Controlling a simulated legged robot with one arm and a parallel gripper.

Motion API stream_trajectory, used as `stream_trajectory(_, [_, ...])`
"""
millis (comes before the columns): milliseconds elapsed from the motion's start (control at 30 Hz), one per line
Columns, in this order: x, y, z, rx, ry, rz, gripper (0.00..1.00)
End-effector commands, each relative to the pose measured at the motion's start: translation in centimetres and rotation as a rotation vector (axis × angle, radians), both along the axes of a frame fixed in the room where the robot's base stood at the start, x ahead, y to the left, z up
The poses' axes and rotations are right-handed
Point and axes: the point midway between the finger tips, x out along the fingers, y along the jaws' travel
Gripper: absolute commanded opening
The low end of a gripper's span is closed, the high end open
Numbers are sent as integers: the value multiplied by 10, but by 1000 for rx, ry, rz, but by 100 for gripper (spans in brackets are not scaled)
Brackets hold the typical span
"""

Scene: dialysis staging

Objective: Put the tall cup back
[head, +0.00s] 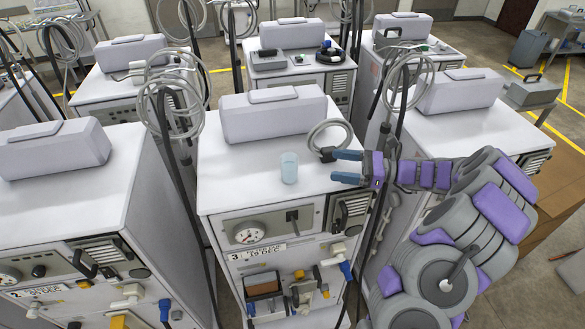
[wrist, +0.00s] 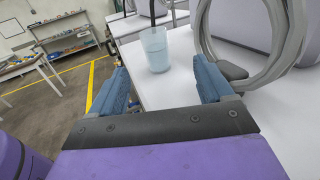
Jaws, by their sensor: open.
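The tall cup (head: 289,167) is pale translucent blue and stands upright on the white top of the middle front machine (head: 240,188), near its front edge. My gripper (head: 347,167) is to the right of the cup in the head view, level with it, with its blue fingers apart and pointing left at it. In the wrist view the cup (wrist: 156,50) stands ahead, between and beyond the open fingers (wrist: 165,85). There is a gap between the fingertips and the cup. Nothing is between the fingers.
A grey coiled hose (head: 330,140) lies just behind my gripper; it looms close by the right finger in the wrist view (wrist: 245,35). A grey box-like unit (head: 272,113) sits behind the cup. Cables hang between neighbouring machines. The machine top left of the cup is clear.

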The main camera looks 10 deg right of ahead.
Motion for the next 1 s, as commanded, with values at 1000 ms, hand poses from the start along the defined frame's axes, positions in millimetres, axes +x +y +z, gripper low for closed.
stream_trajectory(1000, [49, 140, 5, -7, 1, 5, 80])
